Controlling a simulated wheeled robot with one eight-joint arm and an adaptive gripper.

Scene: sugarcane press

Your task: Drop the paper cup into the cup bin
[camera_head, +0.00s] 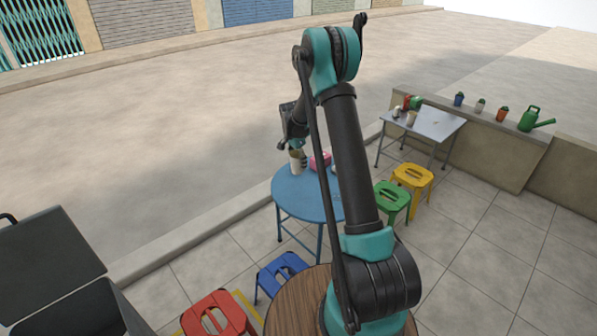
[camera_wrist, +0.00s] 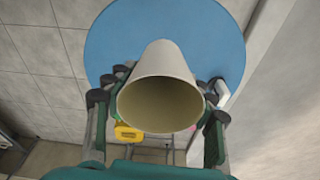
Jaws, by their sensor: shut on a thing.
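A white paper cup (camera_head: 297,166) is held in my gripper (camera_head: 298,155) at the round blue table (camera_head: 292,190). The wrist view shows the cup (camera_wrist: 160,103) between my fingers, its open mouth towards the camera and its inside looking empty. My gripper is shut on it. The blue table top (camera_wrist: 110,45) lies behind the cup, and I cannot tell how large the gap is. A dark grey bin (camera_head: 95,312) with its lid (camera_head: 45,258) raised stands at the lower left, apart from the cup. Its inside is mostly out of view.
A pink box (camera_head: 320,160) is on the blue table, partly behind my arm. Red (camera_head: 218,314), blue (camera_head: 281,273), green (camera_head: 391,198) and yellow stools (camera_head: 413,178) stand around. A metal table (camera_head: 440,122) stands at the right by a low wall. The road beyond is clear.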

